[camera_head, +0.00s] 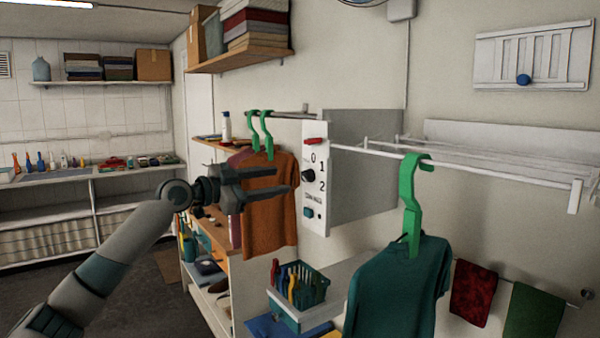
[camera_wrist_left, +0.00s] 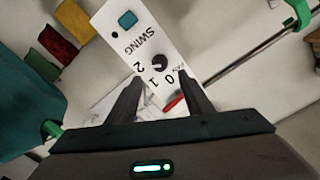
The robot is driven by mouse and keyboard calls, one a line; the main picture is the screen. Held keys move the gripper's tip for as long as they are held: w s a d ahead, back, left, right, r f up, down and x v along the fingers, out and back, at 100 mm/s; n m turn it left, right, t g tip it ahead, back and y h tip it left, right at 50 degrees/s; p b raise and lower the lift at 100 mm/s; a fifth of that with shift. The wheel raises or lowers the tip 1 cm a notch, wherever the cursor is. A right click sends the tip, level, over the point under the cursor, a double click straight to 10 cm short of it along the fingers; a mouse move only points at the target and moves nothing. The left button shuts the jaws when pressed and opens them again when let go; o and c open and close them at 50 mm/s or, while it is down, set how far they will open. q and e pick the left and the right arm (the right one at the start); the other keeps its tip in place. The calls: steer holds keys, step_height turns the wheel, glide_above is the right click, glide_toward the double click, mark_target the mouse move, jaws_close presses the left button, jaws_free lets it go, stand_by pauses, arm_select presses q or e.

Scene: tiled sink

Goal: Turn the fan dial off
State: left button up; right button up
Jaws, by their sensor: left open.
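The fan dial is a black round knob (camera_head: 308,175) on the narrow white front of a grey wall box (camera_head: 362,165). The marks 0, 1 and 2 run beside it, and I cannot tell which one it points to. In the left wrist view the dial (camera_wrist_left: 160,62) shows just beyond the fingertips, between the two fingers. My left gripper (camera_head: 284,181) is open and empty, its fingers pointing at the panel just left of the dial. They look apart from the dial. My right gripper is not in view.
A red switch (camera_head: 316,141) is above the dial and a teal swing button (camera_head: 308,212) below it. An orange shirt (camera_head: 270,205) hangs behind my left gripper. A teal shirt (camera_head: 395,285) on a green hanger hangs right of the box. A basket (camera_head: 303,285) stands below.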

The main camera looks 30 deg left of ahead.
mark_target(304, 176)
arm_select(q)
steer(key=p+x, duration=0.3)
steer(key=x, duration=0.4)
steer(key=shift+w+d+r+p, duration=0.15)
steer(key=shift+w+p, duration=0.2)
steer(key=shift+w+d, duration=0.2)
steer(key=shift+w, duration=0.25)
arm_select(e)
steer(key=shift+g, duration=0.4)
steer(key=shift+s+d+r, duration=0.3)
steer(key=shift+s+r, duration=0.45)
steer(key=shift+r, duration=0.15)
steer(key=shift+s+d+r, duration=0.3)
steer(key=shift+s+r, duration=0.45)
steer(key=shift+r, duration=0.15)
arm_select(q)
steer(key=shift+c, duration=0.4)
steer(key=c, duration=1)
